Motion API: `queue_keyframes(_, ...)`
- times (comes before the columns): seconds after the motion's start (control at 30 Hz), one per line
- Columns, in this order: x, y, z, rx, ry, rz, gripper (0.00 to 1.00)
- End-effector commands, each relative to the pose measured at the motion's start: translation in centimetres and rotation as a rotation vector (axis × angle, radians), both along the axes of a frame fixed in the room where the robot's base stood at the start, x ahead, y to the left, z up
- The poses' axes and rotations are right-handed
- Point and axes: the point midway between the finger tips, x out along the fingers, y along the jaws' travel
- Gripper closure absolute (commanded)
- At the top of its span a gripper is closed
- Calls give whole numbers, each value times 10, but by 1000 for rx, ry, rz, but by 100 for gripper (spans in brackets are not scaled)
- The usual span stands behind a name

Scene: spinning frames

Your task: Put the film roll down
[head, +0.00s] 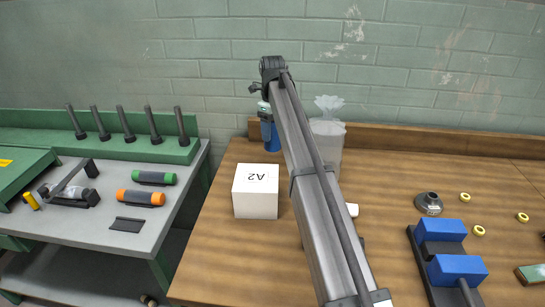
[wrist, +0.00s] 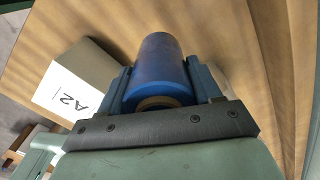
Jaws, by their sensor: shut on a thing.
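The film roll (wrist: 160,58) is a blue cylinder with a tan core end. My gripper (wrist: 161,82) is shut on it, with one finger on each side. In the head view the blue roll (head: 270,138) shows upright beside my arm, near the back of the wooden table (head: 220,235). My gripper (head: 265,108) is above it, partly hidden by the arm. I cannot tell whether the roll touches the table.
A white box marked A2 (head: 255,198) stands just in front of the roll; it also shows in the wrist view (wrist: 75,88). A bagged bin (head: 330,142) stands to the right. A blue and black fixture (head: 443,258) is further right. A grey bench (head: 100,215) is at left.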

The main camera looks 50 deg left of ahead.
Motion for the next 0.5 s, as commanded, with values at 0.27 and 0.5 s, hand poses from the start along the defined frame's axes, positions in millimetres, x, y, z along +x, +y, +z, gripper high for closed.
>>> queue_keyframes(0.27, 0, -1, -42, 0, 0, 1, 76)
queue_keyframes(0.5, 0, -1, -60, 0, 0, 1, 76)
